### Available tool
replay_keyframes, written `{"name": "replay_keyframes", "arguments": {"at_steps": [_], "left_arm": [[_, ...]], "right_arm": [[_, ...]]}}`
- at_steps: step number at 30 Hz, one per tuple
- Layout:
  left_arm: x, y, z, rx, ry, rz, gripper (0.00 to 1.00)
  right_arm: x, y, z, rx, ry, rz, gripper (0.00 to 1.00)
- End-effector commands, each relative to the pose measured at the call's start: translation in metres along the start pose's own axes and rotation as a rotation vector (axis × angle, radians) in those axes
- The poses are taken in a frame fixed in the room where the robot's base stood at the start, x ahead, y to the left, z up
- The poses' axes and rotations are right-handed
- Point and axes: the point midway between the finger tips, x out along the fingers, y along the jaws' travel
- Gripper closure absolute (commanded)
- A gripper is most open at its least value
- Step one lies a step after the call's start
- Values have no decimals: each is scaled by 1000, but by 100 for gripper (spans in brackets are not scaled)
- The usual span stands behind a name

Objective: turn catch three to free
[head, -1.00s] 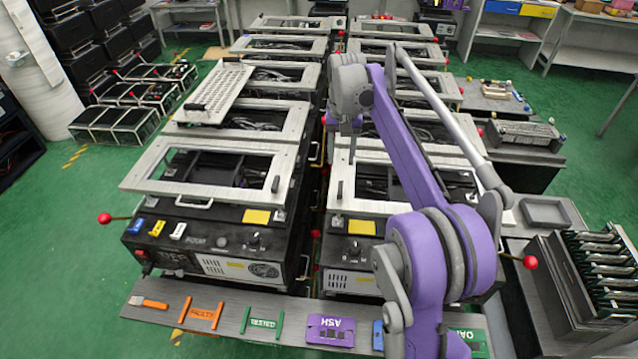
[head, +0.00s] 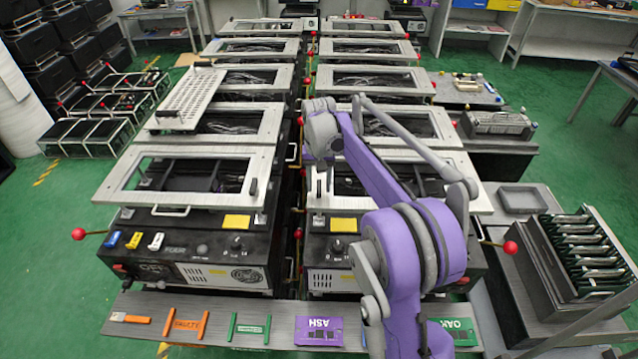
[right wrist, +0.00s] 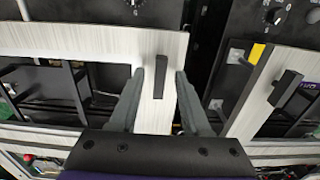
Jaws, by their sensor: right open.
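A dark upright catch (head: 318,188) stands on the pale frame of the front right machine. In the right wrist view this catch (right wrist: 160,76) lies between the two fingers of my right gripper (right wrist: 156,92). The fingers are open, with a gap on each side of the catch. A second dark catch (head: 253,187) stands on the front left machine's frame; it also shows in the right wrist view (right wrist: 285,88). I see no number marking which catch is three. In the head view my right wrist hides much of the gripper. My left gripper is out of view.
More framed machines stand in two rows behind, with a narrow gap between them. A red-ball lever (head: 510,248) sticks out on the right, another (head: 79,234) on the left. A shelf (head: 215,325) with coloured tags runs along the front. A rack of boards (head: 582,262) stands at right.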

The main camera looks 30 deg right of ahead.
Motion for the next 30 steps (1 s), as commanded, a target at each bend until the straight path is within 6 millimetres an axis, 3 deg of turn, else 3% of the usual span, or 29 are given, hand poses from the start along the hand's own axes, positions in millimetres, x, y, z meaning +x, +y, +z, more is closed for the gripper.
{"name": "replay_keyframes", "arguments": {"at_steps": [2,9,10,23,30], "left_arm": [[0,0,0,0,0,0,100],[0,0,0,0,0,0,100],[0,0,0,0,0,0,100],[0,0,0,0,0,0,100],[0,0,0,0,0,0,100]], "right_arm": [[0,0,0,0,0,0,54],[0,0,0,0,0,0,98],[0,0,0,0,0,0,100],[-1,0,0,-19,0,0,100],[-1,1,0,-125,0,0,100]]}}
